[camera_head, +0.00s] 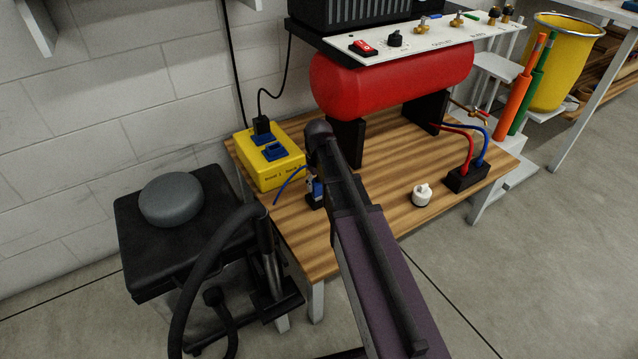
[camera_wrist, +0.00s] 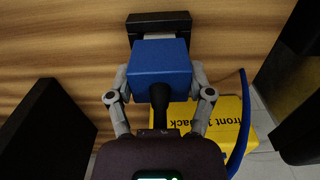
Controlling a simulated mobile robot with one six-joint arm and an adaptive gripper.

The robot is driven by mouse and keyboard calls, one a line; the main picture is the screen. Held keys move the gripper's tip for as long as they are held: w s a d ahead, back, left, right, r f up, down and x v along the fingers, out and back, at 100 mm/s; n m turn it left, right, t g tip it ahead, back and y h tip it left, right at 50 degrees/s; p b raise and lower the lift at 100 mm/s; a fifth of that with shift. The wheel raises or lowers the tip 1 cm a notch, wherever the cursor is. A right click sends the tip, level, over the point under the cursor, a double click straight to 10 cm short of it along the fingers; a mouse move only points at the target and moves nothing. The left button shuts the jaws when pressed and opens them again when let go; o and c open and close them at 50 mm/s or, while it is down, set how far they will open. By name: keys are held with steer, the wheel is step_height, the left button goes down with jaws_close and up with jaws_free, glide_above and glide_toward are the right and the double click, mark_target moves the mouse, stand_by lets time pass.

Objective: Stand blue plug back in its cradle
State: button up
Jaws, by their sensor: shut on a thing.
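The blue plug (camera_wrist: 160,62) is between the two grey fingers of my gripper (camera_wrist: 160,78) in the wrist view. The fingers are shut on its sides. A black cradle (camera_wrist: 145,21) lies just beyond the plug; a pale strip shows between them, and I cannot tell whether they touch. In the head view the blue plug (camera_head: 318,188) shows small beside my dark arm, which hides most of my gripper. The black cradle (camera_head: 312,203) shows just below it on the wooden bench. A blue cable curves from the plug side to the left.
A yellow socket box (camera_head: 277,170) with blue sockets and a black plug stands left on the bench (camera_head: 385,222). A red tank (camera_head: 390,80) on black supports stands behind. A white knobbed piece (camera_head: 422,195) and a black block (camera_head: 467,178) with red and blue hoses are right.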

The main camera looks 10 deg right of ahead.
steer(key=shift+f+b, duration=0.35)
steer(key=shift+f, duration=0.15)
steer(key=o, duration=1.3)
steer(key=shift+c, duration=0.2)
steer(key=shift+r, duration=0.2)
